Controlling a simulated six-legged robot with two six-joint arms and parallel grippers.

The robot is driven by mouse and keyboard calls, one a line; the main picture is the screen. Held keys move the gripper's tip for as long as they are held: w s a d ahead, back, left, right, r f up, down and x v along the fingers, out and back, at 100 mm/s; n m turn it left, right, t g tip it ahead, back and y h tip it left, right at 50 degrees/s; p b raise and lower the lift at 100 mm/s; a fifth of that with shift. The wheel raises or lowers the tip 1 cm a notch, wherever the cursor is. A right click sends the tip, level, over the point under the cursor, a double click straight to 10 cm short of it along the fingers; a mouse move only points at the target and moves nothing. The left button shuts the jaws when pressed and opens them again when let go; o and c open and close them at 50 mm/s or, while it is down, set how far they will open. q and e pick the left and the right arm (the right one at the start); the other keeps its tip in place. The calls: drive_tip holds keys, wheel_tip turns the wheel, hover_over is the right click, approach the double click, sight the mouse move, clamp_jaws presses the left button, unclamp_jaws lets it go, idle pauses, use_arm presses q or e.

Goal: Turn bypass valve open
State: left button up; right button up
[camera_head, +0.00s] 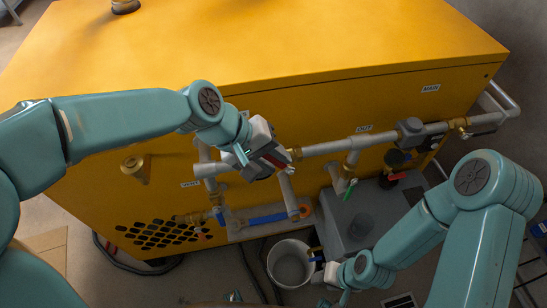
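No label reading "bypass" is legible, so I cannot tell which valve is the bypass valve. My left gripper (272,158) is over the upper grey pipe (330,147) on the front of the yellow cabinet. A little red shows at its fingers; I cannot tell whether they hold it, and the gripper hides the pipe behind. Other valve handles are a green one (349,190), a red one (391,177), a blue one (220,218) and a small red one (203,237). My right gripper (322,277) is low, beside the bucket; its fingers are too small to read.
The yellow cabinet (300,40) fills the back, with labels VENT, OUT and MAIN. A pale bucket (291,262) stands on the floor beside a grey box (365,220). Dark hoses lie on the floor.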

use_arm(q)
drive_tip(key=shift+o, duration=0.2)
drive_tip(key=shift+r, duration=0.1)
drive_tip(key=p+v, duration=0.1)
drive_tip(key=v, duration=1.5)
drive_tip(key=shift+p, duration=0.4)
